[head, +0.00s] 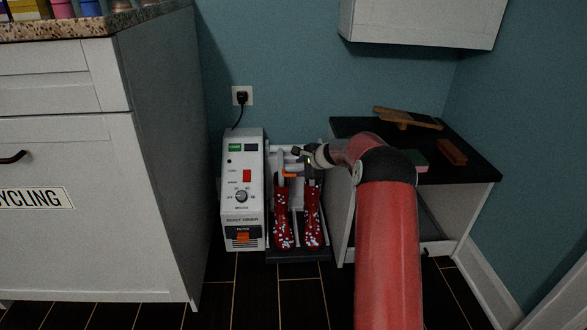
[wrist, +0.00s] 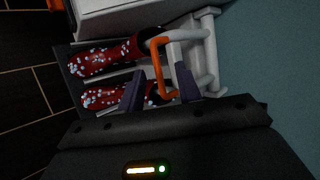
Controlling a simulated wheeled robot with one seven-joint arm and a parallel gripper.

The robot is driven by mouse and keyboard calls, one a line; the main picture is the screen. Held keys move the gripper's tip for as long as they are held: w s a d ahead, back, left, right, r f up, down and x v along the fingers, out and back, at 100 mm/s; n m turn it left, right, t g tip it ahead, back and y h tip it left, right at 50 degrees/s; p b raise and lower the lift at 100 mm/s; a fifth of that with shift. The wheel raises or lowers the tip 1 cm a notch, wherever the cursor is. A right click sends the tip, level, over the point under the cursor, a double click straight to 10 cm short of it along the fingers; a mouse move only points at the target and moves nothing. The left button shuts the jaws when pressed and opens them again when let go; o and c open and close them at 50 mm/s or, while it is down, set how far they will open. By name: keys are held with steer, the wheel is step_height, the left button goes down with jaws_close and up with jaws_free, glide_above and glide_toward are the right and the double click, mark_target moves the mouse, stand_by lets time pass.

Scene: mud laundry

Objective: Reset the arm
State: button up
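My gripper (head: 301,155) reaches over the boot dryer rack from the right, above the tops of the boots. In the wrist view its two dark fingers (wrist: 159,82) stand apart with nothing clearly held between them. An orange handle (wrist: 158,62) shows around and beyond the fingers; I cannot tell whether they touch it. My red arm (head: 388,245) extends up from the bottom of the head view and bends left at the elbow.
The boot dryer (head: 243,190) stands on the floor beside two spotted red boots (head: 283,215). A cabinet (head: 160,150) is close on the left. A black-topped bench (head: 470,172) holds a brush (head: 408,118) and a red-brown block (head: 451,151). A wall cabinet (head: 425,22) hangs above.

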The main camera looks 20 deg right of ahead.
steer(key=shift+v, duration=0.95)
steer(key=s+a+r+n+g+p, duration=0.1)
steer(key=s+a+r+n+p, duration=0.35)
steer(key=s+r, duration=0.65)
steer(key=s+a+r+n+g+p, duration=0.1)
steer(key=s+a+r+n+p, duration=0.1)
steer(key=s+a+r+n, duration=0.7)
steer(key=s+d+r+n+h+p, duration=0.1)
steer(key=s+r+n+p, duration=0.1)
steer(key=s, duration=1.3)
steer(key=s+d+r+n+g+h+p, duration=0.1)
steer(key=s+r+n+h+p, duration=0.1)
steer(key=s, duration=1.4)
steer(key=shift+r+n+p, duration=0.45)
steer(key=shift+r+p, duration=0.1)
steer(key=shift+r, duration=0.3)
